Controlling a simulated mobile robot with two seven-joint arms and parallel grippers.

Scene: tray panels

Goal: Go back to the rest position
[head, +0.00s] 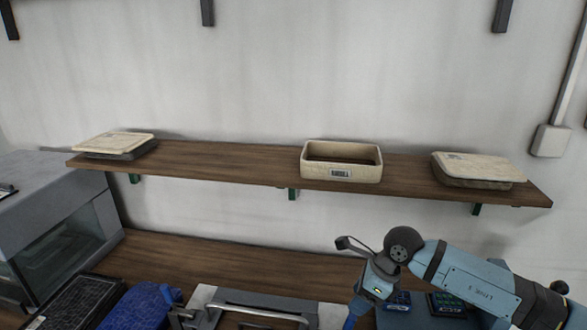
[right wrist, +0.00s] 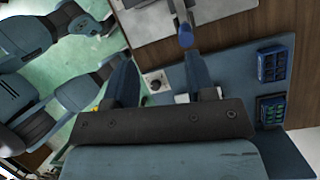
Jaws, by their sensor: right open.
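My right gripper (head: 356,316) is low at the right in the head view, in front of the shelf and below its edge. It points down, and the bottom edge of the picture cuts it off. In the right wrist view my right gripper (right wrist: 160,62) has its two dark blue fingers spread apart, with nothing held between them. My left gripper does not show in the head view, and I cannot make it out among the blue-grey arm links at the left of the right wrist view.
A wooden shelf (head: 230,165) carries an open beige tray (head: 341,172) in the middle and flat covered trays at the left (head: 114,144) and right (head: 478,168). Below, the wooden counter (head: 220,263) holds a grey glass-fronted box (head: 75,245) and a handled metal case (head: 253,309).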

